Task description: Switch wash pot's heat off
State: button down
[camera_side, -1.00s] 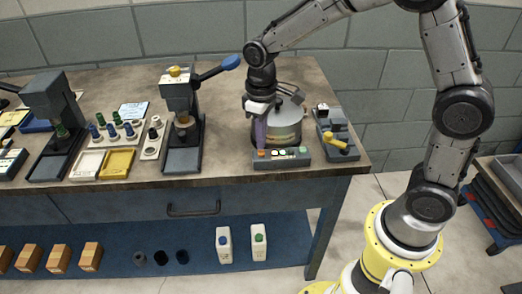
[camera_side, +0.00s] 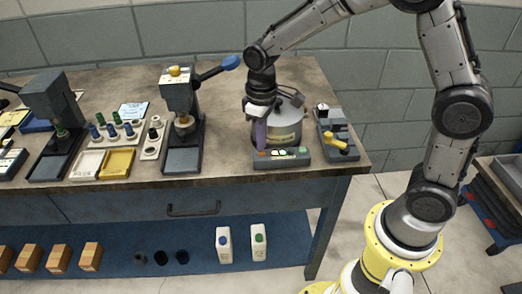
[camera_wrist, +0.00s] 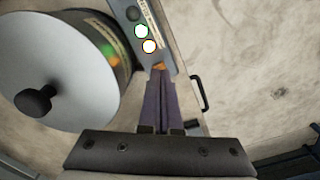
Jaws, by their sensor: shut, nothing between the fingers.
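The wash pot (camera_side: 288,128) is a silver lidded pot near the bench's right end. Its lid (camera_wrist: 65,60) with a black knob (camera_wrist: 36,101) fills the left of the wrist view. A grey control panel (camera_side: 296,161) runs along its front, with lit round lamps (camera_wrist: 146,39) and an orange control (camera_side: 261,153) at its left end. My gripper (camera_side: 260,147) points down with its purple fingers shut and empty. In the wrist view the fingertips (camera_wrist: 158,76) are right at the orange control (camera_wrist: 158,65) and partly cover it; I cannot tell whether they touch.
A grey device with a yellow lever (camera_side: 337,142) stands right of the pot. A press with a blue-ended handle (camera_side: 184,98) stands to the left, with a yellow tray (camera_side: 116,163) beyond it. A drawer handle (camera_side: 193,209) projects from the bench front.

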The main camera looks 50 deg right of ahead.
jog(key=shift+f, duration=0.6)
dwell(0.3)
jog(key=shift+r, duration=0.1)
notch_tip(320, 180, up, 10)
dwell(1.1)
jog(key=s+d+r+m+t, duration=0.1)
jog(key=s+d+r+t, duration=0.25)
jog(key=s+r, duration=0.65)
jog(key=s+f+m+t, duration=0.2)
jog(key=s+f, duration=0.4)
jog(key=s, duration=0.5)
jog(key=shift+d+f, duration=0.15)
jog(key=shift+d, duration=0.3)
